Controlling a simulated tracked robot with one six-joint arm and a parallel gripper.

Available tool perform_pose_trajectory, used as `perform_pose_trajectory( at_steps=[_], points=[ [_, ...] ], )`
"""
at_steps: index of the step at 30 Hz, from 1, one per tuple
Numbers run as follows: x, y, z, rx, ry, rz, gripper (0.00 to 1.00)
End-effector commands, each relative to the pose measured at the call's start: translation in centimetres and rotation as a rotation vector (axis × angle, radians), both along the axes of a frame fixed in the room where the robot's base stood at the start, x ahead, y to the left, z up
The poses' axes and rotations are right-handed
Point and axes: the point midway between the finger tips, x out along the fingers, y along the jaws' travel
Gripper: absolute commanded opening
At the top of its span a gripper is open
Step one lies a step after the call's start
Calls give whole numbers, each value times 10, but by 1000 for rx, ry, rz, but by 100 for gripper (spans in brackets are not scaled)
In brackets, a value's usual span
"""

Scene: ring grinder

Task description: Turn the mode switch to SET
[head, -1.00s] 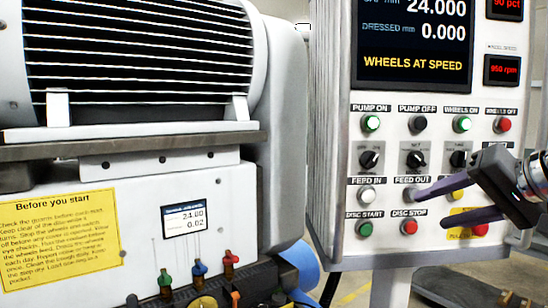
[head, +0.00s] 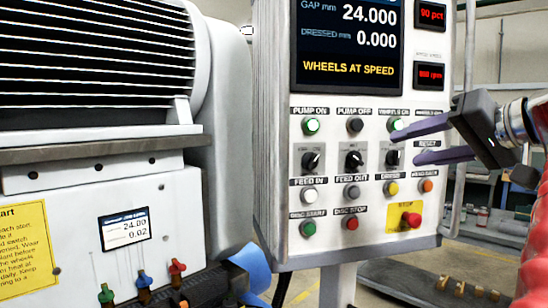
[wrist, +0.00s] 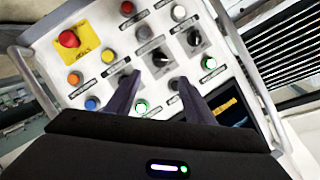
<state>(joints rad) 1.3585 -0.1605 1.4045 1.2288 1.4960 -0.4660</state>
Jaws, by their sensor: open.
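The control panel (head: 270,130) carries a row of three black rotary switches: left (head: 312,160), middle (head: 353,160) and right (head: 393,157). Their small labels are too blurred to read, so I cannot tell surely which is the mode switch. My gripper (head: 405,147) is open and empty, in front of the panel's right side, fingers pointing left across the right switch's area. In the wrist view my gripper (wrist: 156,80) has its fingertips apart. The middle switch (wrist: 160,58) shows just beyond the gap. One finger partly covers the right switch.
Push buttons surround the switches, with a red stop button (head: 411,219) on a yellow plate at the lower right. A screen (head: 348,45) above reads WHEELS AT SPEED. The grinder housing (head: 90,210) stands at the left. A shelf (head: 490,225) is behind at right.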

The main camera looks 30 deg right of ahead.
Motion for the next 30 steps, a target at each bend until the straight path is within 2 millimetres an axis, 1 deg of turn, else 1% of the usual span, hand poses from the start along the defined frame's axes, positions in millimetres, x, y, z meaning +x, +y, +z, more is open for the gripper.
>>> perform_pose_trajectory(
  at_steps=[14, 30],
  points=[
    [49, 3, -15, 1, 1, 5, 48],
    [112, 4, -34, 1, 1, 5, 48]
  ],
)
